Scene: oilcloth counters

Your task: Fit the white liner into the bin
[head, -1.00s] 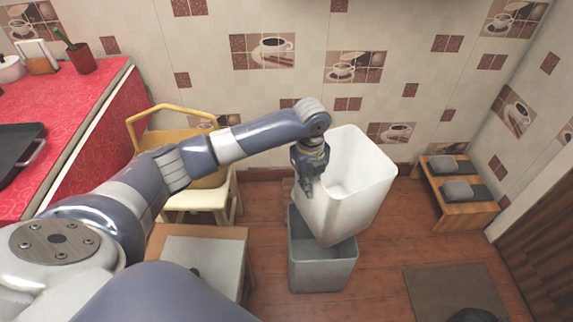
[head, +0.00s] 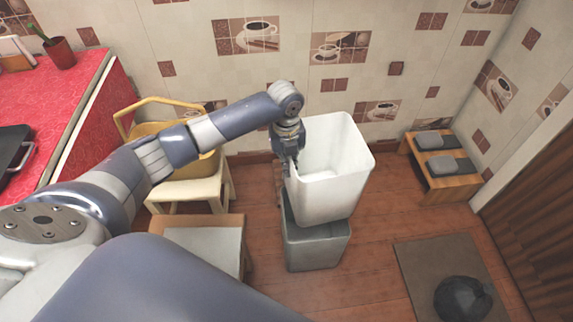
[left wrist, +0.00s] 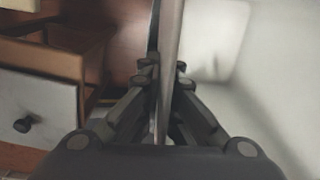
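The white liner (head: 338,165) is an open-topped white bucket, nearly upright, in the middle of the head view. My left gripper (head: 290,170) is shut on its left wall near the rim. The left wrist view shows the wall edge (left wrist: 171,50) between the two fingers (left wrist: 166,88), with the liner's inside to the right. The grey bin (head: 316,250) stands on the floor below. The liner's lower end overlaps the bin's top in the head view; I cannot tell how far it is inside. The bin's far rim is hidden. My right gripper is out of view.
A wooden cabinet (head: 205,245) stands left of the bin, with a cream stool (head: 190,190) behind it. A low slipper rack (head: 440,170) is at right. A mat (head: 425,265) with a dark bag (head: 462,298) lies at front right.

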